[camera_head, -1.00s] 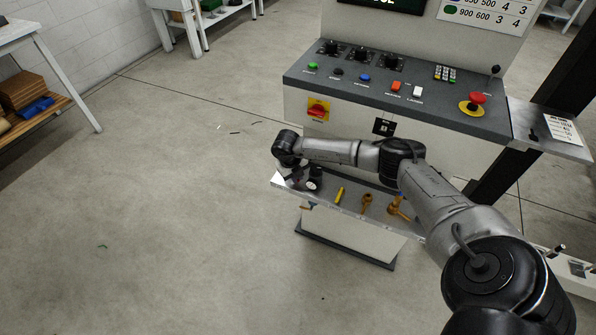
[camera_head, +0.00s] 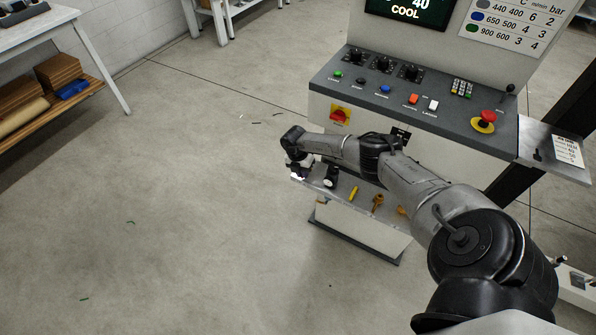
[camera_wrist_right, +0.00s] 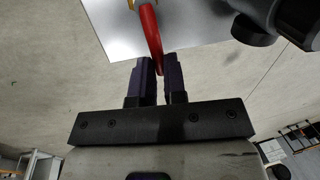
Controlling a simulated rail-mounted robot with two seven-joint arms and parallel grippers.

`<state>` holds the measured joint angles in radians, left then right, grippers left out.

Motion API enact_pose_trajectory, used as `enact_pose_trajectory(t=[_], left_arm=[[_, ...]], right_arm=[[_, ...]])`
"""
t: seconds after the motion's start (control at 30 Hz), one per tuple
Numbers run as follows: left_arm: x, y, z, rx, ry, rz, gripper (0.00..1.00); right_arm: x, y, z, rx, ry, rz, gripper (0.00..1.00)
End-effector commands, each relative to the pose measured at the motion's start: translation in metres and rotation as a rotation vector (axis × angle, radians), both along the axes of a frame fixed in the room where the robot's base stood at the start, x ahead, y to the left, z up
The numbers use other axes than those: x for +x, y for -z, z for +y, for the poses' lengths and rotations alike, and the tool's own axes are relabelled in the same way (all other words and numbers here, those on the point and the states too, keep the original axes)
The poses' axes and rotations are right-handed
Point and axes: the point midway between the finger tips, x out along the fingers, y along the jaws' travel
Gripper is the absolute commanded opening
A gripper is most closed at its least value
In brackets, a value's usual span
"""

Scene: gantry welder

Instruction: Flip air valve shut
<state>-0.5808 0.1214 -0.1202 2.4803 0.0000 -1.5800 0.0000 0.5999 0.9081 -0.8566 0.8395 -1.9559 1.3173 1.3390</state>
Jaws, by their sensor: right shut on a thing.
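The air valve's red lever (camera_wrist_right: 150,38) shows in the right wrist view. It runs down from a brass part (camera_wrist_right: 124,6) at the top edge, beside a pale metal shelf. My right gripper (camera_wrist_right: 160,68) has one dark finger on each side of the lever's lower end and is shut on it. In the head view my right gripper (camera_head: 296,172) is at the left end of the small metal shelf (camera_head: 337,193) under the control panel. The lever cannot be made out there, as the wrist and distance hide it. My left gripper is in no view.
A black gauge-like part (camera_head: 331,177) stands on the shelf beside the gripper. A yellow stick (camera_head: 353,193) and a brass fitting (camera_head: 377,202) are further right. The control panel (camera_head: 400,88) with buttons and a red emergency stop (camera_head: 487,117) rises above.

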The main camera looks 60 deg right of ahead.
Motion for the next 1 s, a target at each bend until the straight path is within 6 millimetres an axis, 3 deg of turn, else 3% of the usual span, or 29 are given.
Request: enact_pose_trajectory(t=[0.3,0.83,0.87,1.0], left_arm=[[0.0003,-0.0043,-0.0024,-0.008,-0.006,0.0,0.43],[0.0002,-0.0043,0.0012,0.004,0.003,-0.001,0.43],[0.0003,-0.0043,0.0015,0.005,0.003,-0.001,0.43],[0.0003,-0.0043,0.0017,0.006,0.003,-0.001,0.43]], right_arm=[[0.002,-0.0005,-0.0028,0.002,0.106,-0.001,0.0],[0.0022,-0.0001,-0.0036,0.001,0.127,-0.001,0.0],[0.0022,-0.0001,-0.0036,0.001,0.127,-0.001,0.14],[0.0022,0.0,-0.0036,0.002,0.126,-0.001,0.23]])
